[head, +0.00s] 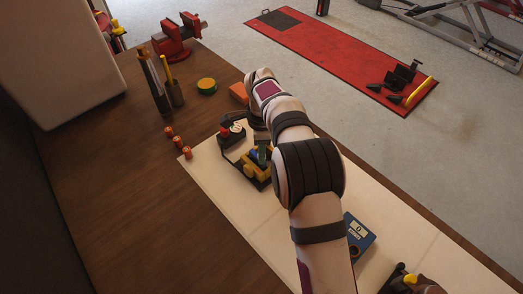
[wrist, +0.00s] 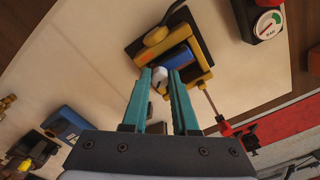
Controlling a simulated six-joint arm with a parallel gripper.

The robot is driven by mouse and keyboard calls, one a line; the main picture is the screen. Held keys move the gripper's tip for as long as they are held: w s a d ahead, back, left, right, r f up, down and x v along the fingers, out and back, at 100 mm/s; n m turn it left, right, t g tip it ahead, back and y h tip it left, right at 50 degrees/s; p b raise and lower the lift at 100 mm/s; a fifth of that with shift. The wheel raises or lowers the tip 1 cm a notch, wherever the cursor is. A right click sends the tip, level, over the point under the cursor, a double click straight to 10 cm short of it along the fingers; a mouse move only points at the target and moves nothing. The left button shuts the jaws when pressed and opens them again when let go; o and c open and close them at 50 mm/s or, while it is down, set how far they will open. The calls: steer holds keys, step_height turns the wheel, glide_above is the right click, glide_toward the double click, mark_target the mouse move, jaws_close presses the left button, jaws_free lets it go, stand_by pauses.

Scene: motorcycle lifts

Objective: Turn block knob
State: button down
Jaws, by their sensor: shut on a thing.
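The block (wrist: 178,55) is blue, yellow and black and lies on the pale mat (head: 213,180). In the head view it shows left of my arm (head: 252,172), partly covered. Its knob (wrist: 160,78) is a small whitish piece on the block's near side in the wrist view. My gripper (wrist: 160,75) has two teal fingers, one on each side of the knob, with the jaws shut on it. In the head view only a bit of my gripper (head: 262,152) shows above the block. The knob's turn angle cannot be told.
A blue box (head: 357,238) sits at the mat's right part. A red vise (head: 175,42) and a tool holder (head: 173,92) stand farther back on the wooden bench (head: 110,170).

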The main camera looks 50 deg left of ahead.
steer(key=m, duration=0.9)
steer(key=shift+m, duration=0.3)
stand_by(0.3)
steer(key=c, duration=0.7)
jaws_free()
step_height(320, 180, up, 16)
steer(key=shift+f, duration=0.1)
